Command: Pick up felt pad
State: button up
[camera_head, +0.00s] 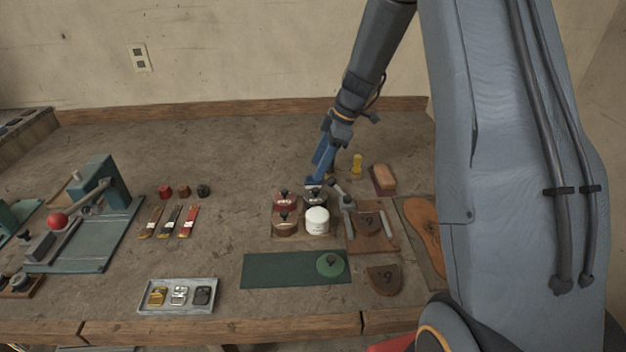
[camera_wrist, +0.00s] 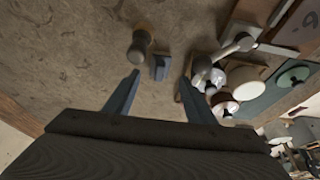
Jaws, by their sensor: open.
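A small blue-grey block (camera_wrist: 160,67), which may be the felt pad, lies on the bench in the wrist view. My gripper (camera_wrist: 159,80) is open, with one finger on each side of the block and its tips near it. I cannot tell whether they touch it. In the head view my gripper (camera_head: 321,170) points down at the bench just behind the jars, and its fingers partly hide the block there. Nothing is seen held.
Lidded jars (camera_head: 317,221) stand close in front of my gripper. A yellow upright piece (camera_head: 357,165) and a brush-like block (camera_head: 383,180) are to its right. A green mat (camera_head: 275,270) with a green disc (camera_head: 331,264) lies nearer.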

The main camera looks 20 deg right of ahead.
jog(key=shift+p+x, duration=1.2)
jog(key=shift+x, duration=1.25)
jog(key=shift+w, duration=0.1)
jog(key=c, duration=1.1)
jog(key=shift+r, duration=0.1)
notch_tip(320, 180, up, 10)
jog(key=b, duration=0.3)
